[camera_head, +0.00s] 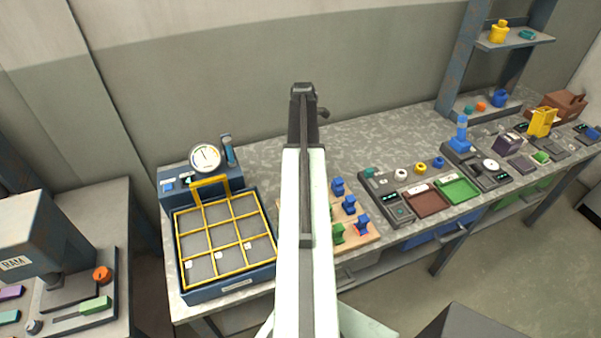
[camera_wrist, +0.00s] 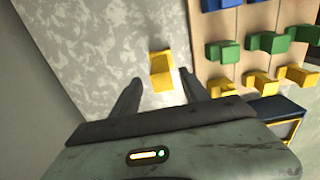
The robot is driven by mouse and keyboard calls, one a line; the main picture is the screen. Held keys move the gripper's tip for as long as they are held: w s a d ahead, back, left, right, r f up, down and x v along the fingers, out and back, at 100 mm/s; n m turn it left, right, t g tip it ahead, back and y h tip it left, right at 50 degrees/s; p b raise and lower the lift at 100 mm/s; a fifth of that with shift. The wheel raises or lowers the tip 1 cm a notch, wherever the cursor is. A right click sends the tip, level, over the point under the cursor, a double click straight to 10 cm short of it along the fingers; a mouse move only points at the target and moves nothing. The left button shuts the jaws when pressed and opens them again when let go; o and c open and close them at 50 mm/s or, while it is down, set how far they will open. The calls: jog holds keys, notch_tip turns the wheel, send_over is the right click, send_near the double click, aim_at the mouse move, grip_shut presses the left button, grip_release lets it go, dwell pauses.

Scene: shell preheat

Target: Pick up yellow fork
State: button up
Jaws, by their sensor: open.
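A small yellow block-like piece (camera_wrist: 161,72), which seems to be the yellow fork, lies on the speckled bench top in the wrist view. Its fork shape cannot be made out from this angle. My gripper (camera_wrist: 160,82) is open, with one dark finger on each side of the piece. I see a gap on both sides and cannot tell how far the fingertips are above the bench. In the head view my arm covers this spot, so the piece and the fingertips are hidden there.
A wooden board (camera_wrist: 262,15) with several blue, green and yellow pieces stands close to the right finger. A dark blue tray with a yellow grid (camera_head: 185,290) is left of my arm in the head view. The bench (camera_head: 347,148) behind the board is clear.

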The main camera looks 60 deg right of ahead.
jog(key=shift+f+b, duration=3.95)
jog(key=shift+r, duration=0.15)
grip_shut()
